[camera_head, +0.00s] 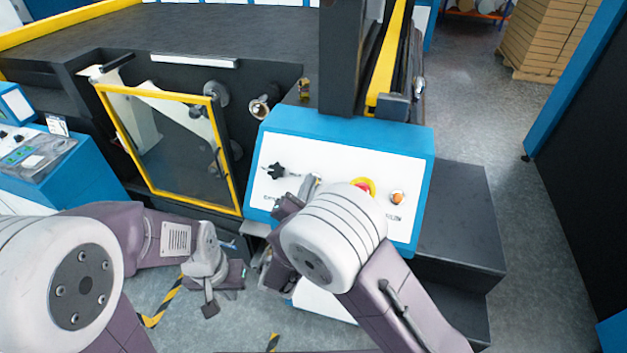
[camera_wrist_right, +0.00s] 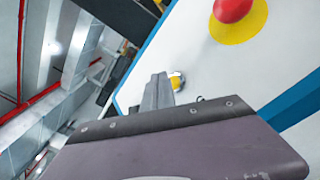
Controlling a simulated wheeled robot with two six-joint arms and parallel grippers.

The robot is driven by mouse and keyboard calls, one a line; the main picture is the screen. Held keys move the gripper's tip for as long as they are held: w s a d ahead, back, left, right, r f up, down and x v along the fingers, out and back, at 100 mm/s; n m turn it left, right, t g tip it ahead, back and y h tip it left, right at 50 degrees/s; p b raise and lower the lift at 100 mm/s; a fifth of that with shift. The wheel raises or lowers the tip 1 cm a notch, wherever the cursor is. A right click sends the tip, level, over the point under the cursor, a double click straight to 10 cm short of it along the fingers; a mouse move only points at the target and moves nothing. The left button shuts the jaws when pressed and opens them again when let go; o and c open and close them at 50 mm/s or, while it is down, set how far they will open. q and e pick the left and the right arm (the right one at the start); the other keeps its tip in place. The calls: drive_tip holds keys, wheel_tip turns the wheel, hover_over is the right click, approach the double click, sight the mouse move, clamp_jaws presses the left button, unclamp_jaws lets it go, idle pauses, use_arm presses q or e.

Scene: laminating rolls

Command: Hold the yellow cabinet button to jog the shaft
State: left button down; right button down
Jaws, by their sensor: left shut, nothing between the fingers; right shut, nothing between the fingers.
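The blue cabinet (camera_head: 427,160) has a sloped white panel. In the right wrist view a small yellow button (camera_wrist_right: 176,82) in a metal ring shows right beside my right gripper's fingertips (camera_wrist_right: 158,84), which partly cover it. My right gripper is shut and empty at the panel; I cannot tell whether it touches the button. My left gripper (camera_head: 209,306) is shut and empty, hanging low in front of the machine, away from the panel.
A red emergency stop (camera_head: 362,187) with a yellow collar sits close to my right wrist; it also shows in the right wrist view (camera_wrist_right: 232,10). An orange button (camera_head: 398,198) is right of it, a black knob (camera_head: 276,171) left. A yellow-framed guard (camera_head: 238,190) stands left of the cabinet.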

idle(0.8)
drive_tip(key=shift+w+d+f+b, duration=0.1)
drive_tip(key=shift+w+f+b, duration=0.2)
drive_tip(key=shift+b, duration=0.3)
drive_tip(key=shift+w+f+b, duration=0.2)
drive_tip(key=shift+f+b, duration=0.1)
drive_tip(key=shift+b, duration=0.1)
idle(0.4)
idle(2.8)
drive_tip(key=shift+s+r, duration=0.5)
drive_tip(key=shift+r, duration=0.1)
drive_tip(key=shift+s+a+r+p, duration=0.1)
drive_tip(key=shift+a+r+p, duration=0.15)
drive_tip(key=shift+p, duration=0.1)
drive_tip(key=s+r, duration=0.1)
drive_tip(key=s+r+p, duration=0.1)
drive_tip(key=s+r, duration=0.1)
drive_tip(key=shift+s+a+p, duration=0.1)
drive_tip(key=shift+a+p, duration=0.2)
drive_tip(key=shift+a, duration=0.1)
